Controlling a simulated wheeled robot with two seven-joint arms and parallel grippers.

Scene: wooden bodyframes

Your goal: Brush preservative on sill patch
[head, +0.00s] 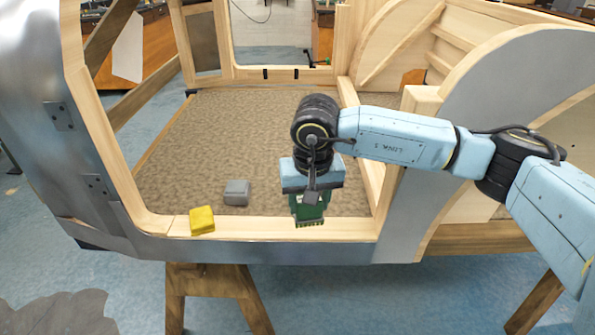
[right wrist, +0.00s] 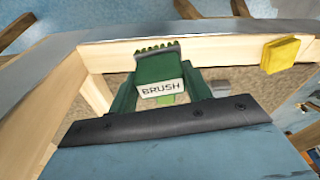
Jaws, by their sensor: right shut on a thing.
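My right gripper (head: 308,203) is shut on a green brush (head: 309,212), with its bristles pointing down. In the right wrist view the brush (right wrist: 158,75) sits between the fingers, and a white label reads "BRUSH". The pale wooden sill (head: 260,226) runs along the bottom of the door opening; it also shows in the right wrist view (right wrist: 225,50). The bristles overlap the sill's inner edge in the head view; whether they touch it I cannot tell. No separate patch stands out clearly on the sill. My left gripper is out of view.
A yellow block (head: 202,220) lies on the sill to the left of the brush. A grey block (head: 237,192) lies on the brown carpeted floor (head: 215,130) behind it. Wooden door posts (head: 97,130) flank the opening. A wooden trestle (head: 215,290) stands below the frame.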

